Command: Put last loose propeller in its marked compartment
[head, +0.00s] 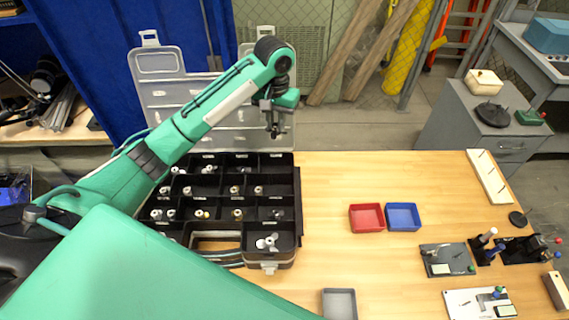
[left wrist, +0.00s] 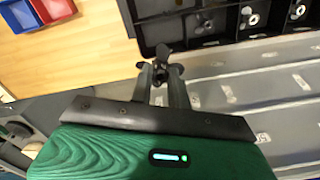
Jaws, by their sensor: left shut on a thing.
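The black compartment case (head: 298,190) lies open on the table, with small white labels and metal propellers in many compartments. A larger pale propeller (head: 268,242) lies in its front right compartment. My left gripper (head: 275,130) is above the case's back right part, in front of the raised clear lid (head: 160,85). In the left wrist view, its fingers (left wrist: 161,74) are shut on a dark bladed propeller (left wrist: 163,54), apart from the case edge (left wrist: 150,42). In the head view the held propeller is small and dark. My right gripper is not in view.
A red bin (head: 366,217) and a blue bin (head: 403,216) stand on the table right of the case. A grey tray (head: 340,304) is at the front edge. Tools and fixtures fill the right end. The wood between case and bins is clear.

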